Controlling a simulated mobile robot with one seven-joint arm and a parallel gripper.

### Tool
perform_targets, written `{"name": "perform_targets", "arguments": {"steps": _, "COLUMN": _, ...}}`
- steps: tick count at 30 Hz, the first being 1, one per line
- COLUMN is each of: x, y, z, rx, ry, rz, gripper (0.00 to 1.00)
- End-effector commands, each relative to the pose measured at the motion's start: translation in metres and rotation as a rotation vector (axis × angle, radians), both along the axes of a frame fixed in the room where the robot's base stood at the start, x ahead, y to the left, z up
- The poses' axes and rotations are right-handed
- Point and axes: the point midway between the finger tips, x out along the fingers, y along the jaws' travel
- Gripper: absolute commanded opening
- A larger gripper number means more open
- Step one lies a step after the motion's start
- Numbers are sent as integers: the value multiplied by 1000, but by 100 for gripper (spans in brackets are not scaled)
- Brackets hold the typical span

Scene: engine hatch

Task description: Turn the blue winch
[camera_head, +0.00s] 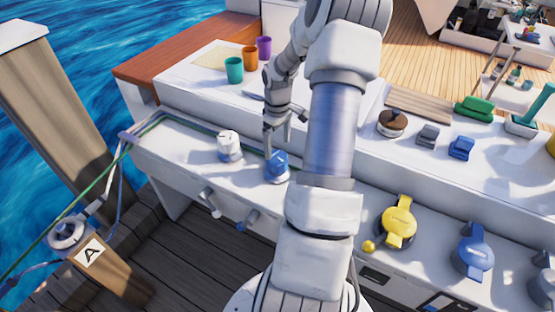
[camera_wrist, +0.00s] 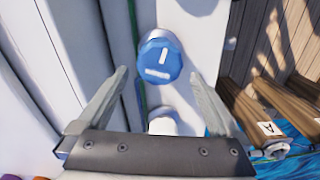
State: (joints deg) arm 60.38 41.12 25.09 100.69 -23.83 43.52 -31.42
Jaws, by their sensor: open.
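The blue winch (camera_head: 277,167) stands on the white ledge, just left of my arm's large link in the head view. In the wrist view the blue winch (camera_wrist: 158,58) shows its round top with white marks, between and slightly beyond the fingertips. My gripper (camera_head: 286,134) is open and empty above it, pointing down. In the wrist view both fingers (camera_wrist: 160,74) are spread on either side of the winch, and I see no contact. The exact height gap cannot be told.
A white winch (camera_head: 229,147) stands left of the blue one. A green rope (camera_head: 190,123) runs along the ledge. Teal, orange and purple cups (camera_head: 250,58) stand behind. A yellow handle (camera_head: 398,222) and another blue handle (camera_head: 473,252) lie to the right.

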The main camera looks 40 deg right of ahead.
Motion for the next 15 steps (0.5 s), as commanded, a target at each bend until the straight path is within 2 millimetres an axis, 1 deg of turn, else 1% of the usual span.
{"name": "perform_targets", "arguments": {"steps": 1, "x": 0, "y": 1, "z": -15, "rx": 3, "ry": 1, "rz": 0, "gripper": 100}}
{"name": "perform_targets", "arguments": {"steps": 6, "x": 0, "y": 1, "z": -42, "rx": 2, "ry": 0, "rz": 0, "gripper": 100}}
{"name": "perform_targets", "arguments": {"steps": 10, "x": 0, "y": 0, "z": -54, "rx": 1, "ry": -1, "rz": -1, "gripper": 100}}
{"name": "perform_targets", "arguments": {"steps": 15, "x": 0, "y": 0, "z": -60, "rx": 0, "ry": -1, "rz": -1, "gripper": 100}}
